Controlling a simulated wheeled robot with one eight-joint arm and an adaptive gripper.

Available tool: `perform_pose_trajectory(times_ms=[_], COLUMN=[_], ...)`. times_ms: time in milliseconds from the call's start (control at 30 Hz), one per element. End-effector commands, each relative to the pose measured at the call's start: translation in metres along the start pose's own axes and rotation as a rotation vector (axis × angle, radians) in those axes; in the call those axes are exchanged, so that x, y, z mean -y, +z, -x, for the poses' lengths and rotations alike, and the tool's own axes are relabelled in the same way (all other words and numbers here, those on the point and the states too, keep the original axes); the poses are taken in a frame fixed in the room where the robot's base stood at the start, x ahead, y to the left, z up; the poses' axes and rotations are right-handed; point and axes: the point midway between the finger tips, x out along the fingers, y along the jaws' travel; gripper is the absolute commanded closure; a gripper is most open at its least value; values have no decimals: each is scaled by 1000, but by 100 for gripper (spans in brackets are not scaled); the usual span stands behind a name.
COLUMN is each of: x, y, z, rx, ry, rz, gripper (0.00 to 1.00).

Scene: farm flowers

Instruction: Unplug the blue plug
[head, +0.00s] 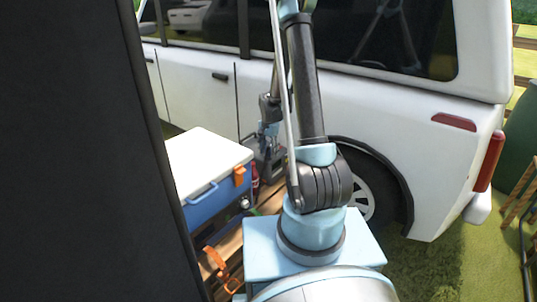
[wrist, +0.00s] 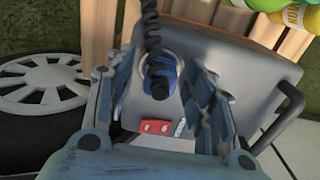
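The blue plug (wrist: 170,71), with a black coiled cord rising from it, sits upright in a round socket on top of a grey box (wrist: 225,66) in the wrist view. My gripper (wrist: 160,88) is open, with one finger on each side of the plug and a visible gap to both. In the head view my gripper (head: 268,130) points down over the grey box (head: 266,160), beside the white vehicle. The plug cannot be made out there. A red panel (wrist: 155,126) is on the box below the plug in the wrist view.
A blue cooler (head: 218,208) with a white lid and a red bottle (head: 255,180) stand left of the box on a wooden surface (head: 230,245). The white vehicle (head: 400,125) is close behind. The box has a dark side handle (wrist: 285,115).

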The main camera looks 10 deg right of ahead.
Motion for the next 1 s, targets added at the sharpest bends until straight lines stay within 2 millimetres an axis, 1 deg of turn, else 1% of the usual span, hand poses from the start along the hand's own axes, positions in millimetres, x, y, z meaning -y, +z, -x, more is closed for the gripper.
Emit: perform_pose_trajectory(times_ms=[33, 67, 100, 167, 200, 233, 467, 1000], x=[0, 0, 0, 0, 0, 0, 0, 0], y=[0, 0, 0, 0, 0, 0, 0, 0], z=[0, 0, 0, 0, 0, 0, 2, 19], rx=[0, 0, 0, 0, 0, 0, 0, 0], ry=[0, 0, 0, 0, 0, 0, 0, 0], rz=[0, 0, 0, 0, 0, 0, 0, 0], gripper=[58, 64, 74, 87, 96, 100, 100, 100])
